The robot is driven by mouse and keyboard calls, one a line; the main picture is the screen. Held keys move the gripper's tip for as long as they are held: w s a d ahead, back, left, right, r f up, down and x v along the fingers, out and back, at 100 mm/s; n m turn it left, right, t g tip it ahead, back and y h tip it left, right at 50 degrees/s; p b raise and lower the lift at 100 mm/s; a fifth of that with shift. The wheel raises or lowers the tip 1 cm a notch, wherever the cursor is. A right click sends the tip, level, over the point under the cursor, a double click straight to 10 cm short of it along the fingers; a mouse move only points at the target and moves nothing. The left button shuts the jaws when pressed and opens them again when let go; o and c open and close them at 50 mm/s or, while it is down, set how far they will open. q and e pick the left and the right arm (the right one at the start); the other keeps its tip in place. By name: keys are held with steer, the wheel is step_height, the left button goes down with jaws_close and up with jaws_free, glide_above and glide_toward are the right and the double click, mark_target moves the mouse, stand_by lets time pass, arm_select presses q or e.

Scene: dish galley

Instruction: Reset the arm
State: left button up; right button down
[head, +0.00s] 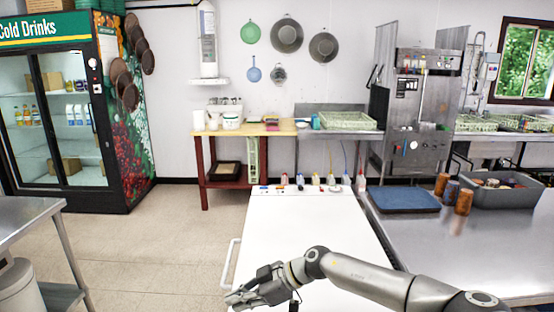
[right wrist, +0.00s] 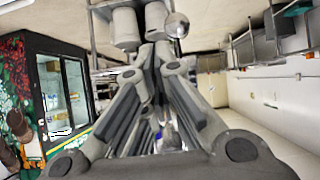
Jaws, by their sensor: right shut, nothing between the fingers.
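My right gripper (head: 243,296) is low in the head view, over the left front part of a white worktop. Its arm comes in from the lower right. The right wrist view shows its fingers (right wrist: 153,125) close together with nothing held between them. My left gripper does not show in the head view.
The white worktop (head: 306,225) has several small bottles along its far edge. A steel counter (head: 490,240) at right carries a blue tray (head: 403,200), brown cups (head: 464,201) and a grey bin (head: 510,196). A drinks fridge (head: 60,115) stands at left. Tiled floor (head: 150,250) is clear.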

steer(key=s+a+r+m+t+y, duration=0.4)
steer(key=s+a+t+y, duration=0.2)
steer(key=a, duration=0.4)
steer(key=s+d+f+m+t+h, duration=0.2)
steer(key=d+f+m+t+h, duration=0.3)
steer(key=d, duration=0.6)
steer(key=s+d+f+m+t+h, duration=0.1)
steer(key=d+f+m+h, duration=0.3)
steer(key=d+m+h, duration=0.5)
steer(key=s+d+f+n+g+h, duration=0.15)
steer(key=s+d+f+g, duration=0.3)
steer(key=s+d, duration=0.7)
steer(key=s+d+f+g+h, duration=0.2)
steer(key=s+d+f+g, duration=0.25)
steer(key=s+d, duration=0.65)
steer(key=s+a+f+g, duration=0.1)
steer(key=s+f, duration=0.1)
steer(key=f, duration=1.1)
steer(key=s+a+f, duration=0.2)
steer(key=f, duration=1.1)
steer(key=s+d+f+g, duration=0.1)
steer(key=s+d+f, duration=0.2)
steer(key=s+f, duration=1.2)
steer(key=shift+s+f+n, duration=0.35)
steer(key=shift+s, duration=0.65)
